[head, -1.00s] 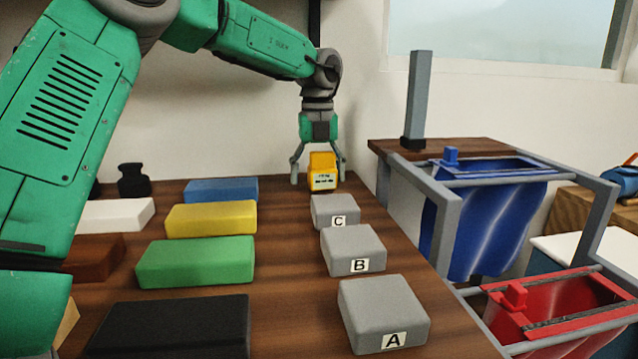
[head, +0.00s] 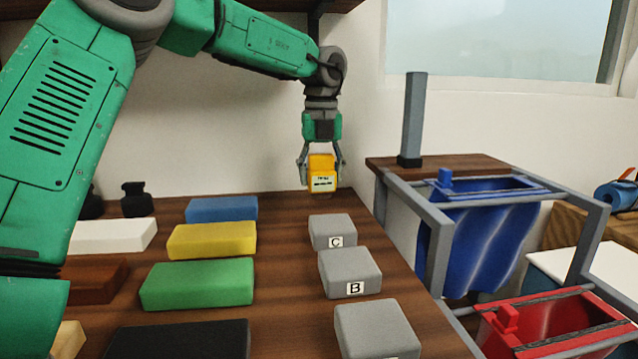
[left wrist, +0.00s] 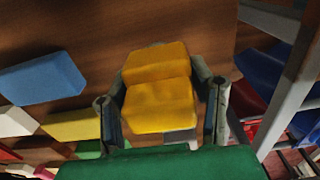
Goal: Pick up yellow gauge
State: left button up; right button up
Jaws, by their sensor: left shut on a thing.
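The yellow gauge (head: 321,172) is a small yellow block with a pale label on its front. It is between the fingers of my left gripper (head: 321,165), which is shut on it. In the head view it appears held just above the back of the wooden counter, behind grey block C. In the left wrist view the yellow gauge (left wrist: 158,90) fills the space between the two fingers of the left gripper (left wrist: 162,115). My right gripper is in neither view.
Grey blocks C (head: 333,230), B (head: 349,272) and A (head: 375,332) line the counter's right side. Blue (head: 222,209), yellow (head: 212,240), green (head: 197,284) and black (head: 180,340) blocks lie left. Blue (head: 480,235) and red (head: 550,330) bins hang in a frame at right.

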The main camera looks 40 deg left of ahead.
aim_at(324, 155)
pick_arm(q)
jog(key=r, duration=0.2)
jog(key=d+r+p, duration=0.1)
jog(key=r, duration=0.1)
jog(key=shift+r+p, duration=0.2)
jog(key=shift+p, duration=0.1)
jog(key=s+d, duration=0.4)
jog(key=s+d+f+p, duration=0.1)
jog(key=s+d, duration=0.1)
jog(key=shift+s+d, duration=0.15)
jog(key=shift+d, duration=0.05)
jog(key=s+d+p, duration=0.1)
jog(key=s+d, duration=0.5)
jog(key=d, duration=0.1)
jog(key=shift+d, duration=0.4)
jog(key=shift+f, duration=0.1)
